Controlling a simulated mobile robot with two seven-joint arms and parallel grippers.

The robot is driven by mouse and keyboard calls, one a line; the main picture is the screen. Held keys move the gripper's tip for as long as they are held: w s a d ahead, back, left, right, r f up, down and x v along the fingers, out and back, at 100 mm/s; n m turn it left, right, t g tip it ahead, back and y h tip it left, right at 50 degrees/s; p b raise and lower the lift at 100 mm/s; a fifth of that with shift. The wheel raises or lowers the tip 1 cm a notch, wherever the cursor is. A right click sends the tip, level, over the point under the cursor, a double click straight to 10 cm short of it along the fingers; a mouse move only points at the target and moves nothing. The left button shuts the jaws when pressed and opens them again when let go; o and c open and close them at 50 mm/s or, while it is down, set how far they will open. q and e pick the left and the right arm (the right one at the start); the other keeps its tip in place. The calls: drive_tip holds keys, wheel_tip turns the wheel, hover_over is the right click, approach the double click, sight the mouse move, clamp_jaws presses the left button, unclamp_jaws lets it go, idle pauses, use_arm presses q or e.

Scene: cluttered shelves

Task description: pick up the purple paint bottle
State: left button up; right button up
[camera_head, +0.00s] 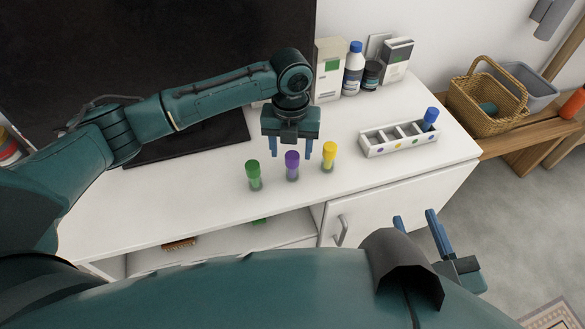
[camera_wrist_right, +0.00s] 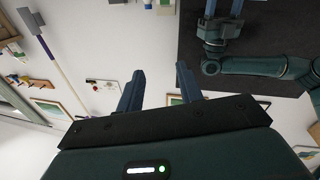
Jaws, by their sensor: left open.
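The purple paint bottle (camera_head: 292,166) stands upright on the white cabinet top, with a green bottle (camera_head: 254,176) to its left and a yellow bottle (camera_head: 329,157) to its right. My left gripper (camera_head: 291,154) points down with its blue fingers apart. In the head view its fingertips appear on either side of the purple cap; I cannot tell whether they are level with it, and no contact shows. My right gripper (camera_head: 418,226) is open and empty, low in front of the cabinet door. Its spread fingers also show in the right wrist view (camera_wrist_right: 158,82).
A white divided rack (camera_head: 399,146) holding a blue bottle (camera_head: 430,118) stands to the right. Cartons and jars stand at the back wall. A dark screen (camera_head: 150,70) rises behind my left arm. A wicker basket (camera_head: 487,103) sits on a wooden bench at far right.

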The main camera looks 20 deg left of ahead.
sight(292, 166)
use_arm(q)
wheel_tip(292, 166, down, 6)
drive_tip(key=b, duration=0.2)
drive_tip(key=shift+s+d+b, duration=0.15)
drive_tip(key=shift+b, duration=0.2)
drive_tip(key=shift+r, duration=0.15)
use_arm(e)
drive_tip(key=shift+a+n+t+y, duration=0.3)
drive_tip(key=shift+a+t+y, duration=0.15)
drive_tip(key=shift+y, duration=0.25)
drive_tip(key=shift+s, duration=0.1)
